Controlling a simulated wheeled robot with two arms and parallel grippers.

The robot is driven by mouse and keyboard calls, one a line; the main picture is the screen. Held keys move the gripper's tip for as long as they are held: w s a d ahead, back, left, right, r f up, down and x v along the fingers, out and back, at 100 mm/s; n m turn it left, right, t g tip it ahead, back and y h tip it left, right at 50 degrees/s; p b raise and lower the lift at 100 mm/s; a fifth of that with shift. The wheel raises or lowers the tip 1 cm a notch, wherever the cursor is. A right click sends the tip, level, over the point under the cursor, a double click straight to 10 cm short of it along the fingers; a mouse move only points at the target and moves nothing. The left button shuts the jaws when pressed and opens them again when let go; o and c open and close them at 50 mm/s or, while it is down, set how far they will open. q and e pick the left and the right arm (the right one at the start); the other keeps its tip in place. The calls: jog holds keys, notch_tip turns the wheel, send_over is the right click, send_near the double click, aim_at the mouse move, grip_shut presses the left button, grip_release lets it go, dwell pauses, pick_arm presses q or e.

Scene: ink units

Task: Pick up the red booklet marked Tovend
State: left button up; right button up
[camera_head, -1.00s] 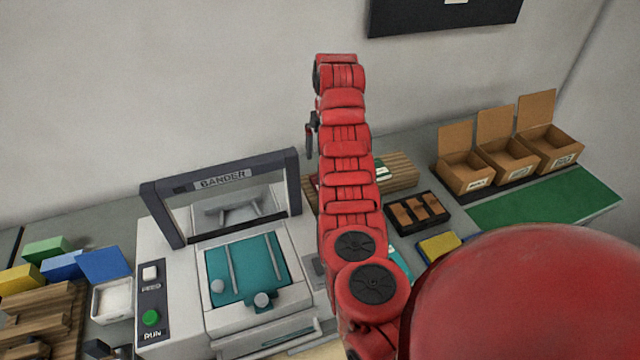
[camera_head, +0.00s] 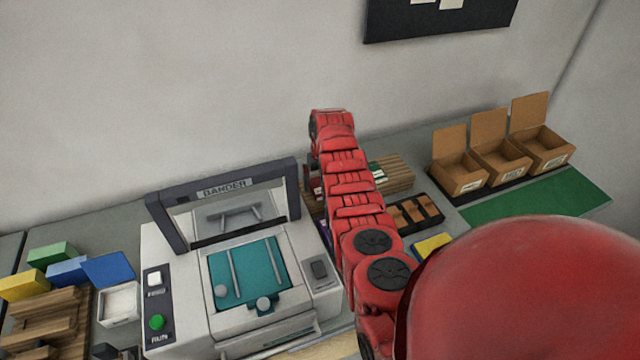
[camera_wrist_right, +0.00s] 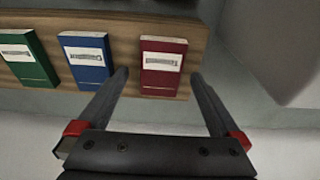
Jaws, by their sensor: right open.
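A red booklet (camera_wrist_right: 163,67) with a white label stands on a wooden rack in the right wrist view; the label print is too small to read. My right gripper (camera_wrist_right: 162,78) is open, with one finger on each side of the red booklet. No contact with it shows. In the head view my right arm reaches over the table to the wooden rack (camera_head: 395,172), and its wrist hides most of the booklets; the right gripper's fingertips are hard to make out there. My left gripper is not in view.
Blue (camera_wrist_right: 87,57) and green (camera_wrist_right: 28,58) booklets stand left of the red one. A bander machine (camera_head: 225,260) stands left of my arm. Open cardboard boxes (camera_head: 500,160) and a green mat (camera_head: 540,197) lie to the right.

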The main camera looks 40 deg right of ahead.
jog(key=shift+w+f, duration=0.1)
jog(key=shift+f, duration=0.55)
jog(key=c, duration=1.4)
jog(key=shift+r, duration=0.1)
